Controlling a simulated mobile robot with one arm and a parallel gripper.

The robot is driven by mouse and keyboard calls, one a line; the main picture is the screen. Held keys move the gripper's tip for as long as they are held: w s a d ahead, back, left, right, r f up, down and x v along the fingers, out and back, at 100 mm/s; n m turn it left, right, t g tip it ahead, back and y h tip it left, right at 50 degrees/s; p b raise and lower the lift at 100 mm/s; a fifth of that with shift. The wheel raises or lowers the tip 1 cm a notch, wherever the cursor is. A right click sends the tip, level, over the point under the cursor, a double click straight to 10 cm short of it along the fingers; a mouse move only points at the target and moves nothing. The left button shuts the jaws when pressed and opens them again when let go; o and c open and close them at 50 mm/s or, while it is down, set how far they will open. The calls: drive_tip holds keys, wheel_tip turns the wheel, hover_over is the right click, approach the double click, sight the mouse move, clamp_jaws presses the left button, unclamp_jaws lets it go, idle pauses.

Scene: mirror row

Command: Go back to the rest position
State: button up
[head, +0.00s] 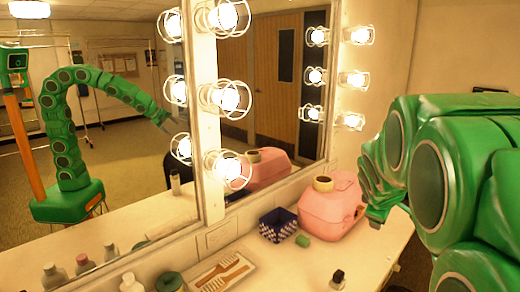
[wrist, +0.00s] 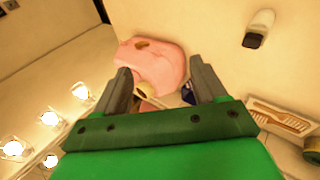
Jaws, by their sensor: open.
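My gripper (head: 377,215) hangs at the right of the head view, over the counter near the pink case. In the wrist view my gripper (wrist: 162,82) has its two dark fingers spread apart, with nothing held between them. My green arm covers the right of the head view. No marker of the rest position shows.
A tray (head: 222,271) with combs and a black-capped bottle (head: 337,280) are nearer. The mirror (head: 110,150) with caged bulbs (head: 230,98) runs along the back, reflecting my arm.

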drive_tip(key=s+a+f+m+g+y, duration=0.1)
drive_tip(key=s+a, duration=0.5)
drive_tip(key=s, duration=0.6)
drive_tip(key=s+a+f+m+g+y, duration=0.2)
drive_tip(key=s+a+f+m+g, duration=0.1)
drive_tip(key=s, duration=0.9)
drive_tip(key=s+a+f+m+g+y, duration=0.1)
drive_tip(key=s+a+m+g, duration=0.3)
drive_tip(key=s, duration=0.9)
drive_tip(key=a+f+m, duration=0.1)
drive_tip(key=a+m, duration=0.1)
drive_tip(key=a, duration=0.2)
drive_tip(key=shift+a+f+y, duration=0.25)
drive_tip(key=shift+a+y, duration=0.05)
